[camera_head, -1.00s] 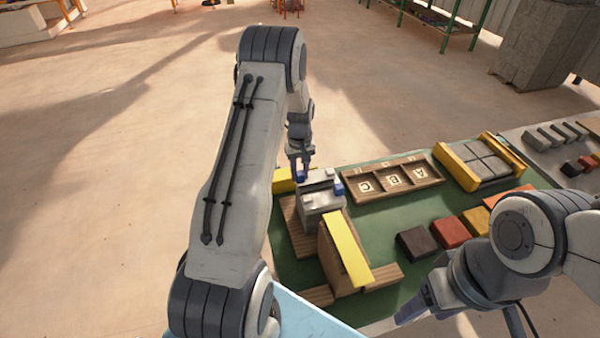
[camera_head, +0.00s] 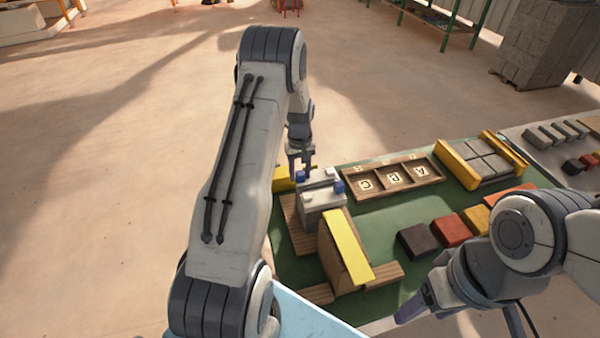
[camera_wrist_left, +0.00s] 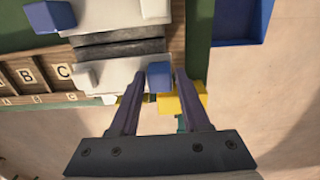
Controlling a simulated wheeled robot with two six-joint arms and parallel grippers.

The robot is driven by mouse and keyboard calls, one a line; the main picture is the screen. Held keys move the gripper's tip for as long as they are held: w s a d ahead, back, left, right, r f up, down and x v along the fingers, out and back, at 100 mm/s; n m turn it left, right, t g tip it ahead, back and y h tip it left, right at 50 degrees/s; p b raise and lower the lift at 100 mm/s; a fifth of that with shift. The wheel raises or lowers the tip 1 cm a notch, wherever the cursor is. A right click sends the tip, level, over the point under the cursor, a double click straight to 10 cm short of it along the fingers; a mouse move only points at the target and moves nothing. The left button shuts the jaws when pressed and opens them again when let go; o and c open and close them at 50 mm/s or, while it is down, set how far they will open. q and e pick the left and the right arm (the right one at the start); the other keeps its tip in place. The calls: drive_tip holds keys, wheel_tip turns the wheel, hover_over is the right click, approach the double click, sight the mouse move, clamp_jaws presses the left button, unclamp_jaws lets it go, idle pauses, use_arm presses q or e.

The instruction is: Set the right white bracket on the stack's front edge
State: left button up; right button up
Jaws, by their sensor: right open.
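The stack (camera_head: 322,210) is a grey block on a brown wooden base. White brackets with blue blocks sit at its top. One blue block (camera_head: 338,187) is at the right. Another blue block (camera_head: 300,177) is at the back left, below my left gripper (camera_head: 301,174). The left wrist view shows the nearer white bracket (camera_wrist_left: 105,75) with its blue block (camera_wrist_left: 159,75) between my open fingertips, with small gaps. A second white bracket (camera_wrist_left: 105,14) lies across dark layers, with a blue block (camera_wrist_left: 50,17). My right gripper (camera_head: 412,308) is open, low at front right, away from the stack.
A yellow-topped wooden piece (camera_head: 346,250) stands in front of the stack. A yellow block (camera_head: 283,183) is behind it. A lettered wooden tray (camera_head: 392,180), a yellow-sided fixture (camera_head: 455,165) and coloured blocks (camera_head: 450,231) lie right on the green mat (camera_head: 380,230).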

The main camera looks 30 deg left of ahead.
use_arm(q)
drive_tip(key=shift+o, duration=0.7)
drive_tip(key=shift+r, duration=0.2)
wheel_tip(320, 180, up, 9)
drive_tip(key=b, duration=0.3)
drive_tip(key=shift+r, duration=0.55)
